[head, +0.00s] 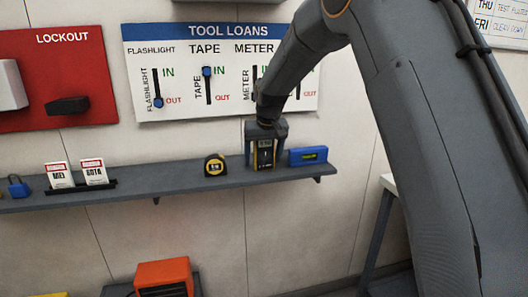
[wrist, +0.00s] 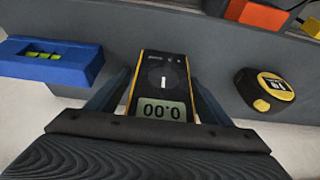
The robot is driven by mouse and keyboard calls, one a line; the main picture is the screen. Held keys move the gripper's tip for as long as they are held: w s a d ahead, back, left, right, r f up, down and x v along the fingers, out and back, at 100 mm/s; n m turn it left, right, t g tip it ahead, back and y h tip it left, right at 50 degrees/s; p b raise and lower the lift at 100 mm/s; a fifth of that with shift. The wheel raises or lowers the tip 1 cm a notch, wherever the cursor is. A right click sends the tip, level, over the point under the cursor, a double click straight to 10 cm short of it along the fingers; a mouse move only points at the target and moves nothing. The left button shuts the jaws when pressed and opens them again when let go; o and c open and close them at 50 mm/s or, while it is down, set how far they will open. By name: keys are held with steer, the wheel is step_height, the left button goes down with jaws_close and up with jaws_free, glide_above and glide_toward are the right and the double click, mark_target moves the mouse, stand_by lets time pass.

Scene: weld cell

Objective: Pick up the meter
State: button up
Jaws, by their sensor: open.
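The meter (head: 264,155) is black with yellow sides and stands on the grey wall shelf. In the wrist view the meter (wrist: 162,85) shows a dial and a display reading 0.00, upside down. My gripper (head: 266,150) is open around the meter, with one finger on each side of it. In the wrist view the fingers of my gripper (wrist: 160,95) flank the meter's yellow edges. I cannot tell whether they touch it.
On the shelf (head: 135,190), a yellow-black tape measure (head: 214,165) stands left of the meter and a blue level (head: 308,155) close on its right. The TOOL LOANS board (head: 220,37) hangs above. An orange case (head: 163,275) is below.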

steer(key=c, duration=1.1)
steer(key=shift+c, duration=1.2)
steer(key=shift+r, duration=0.15)
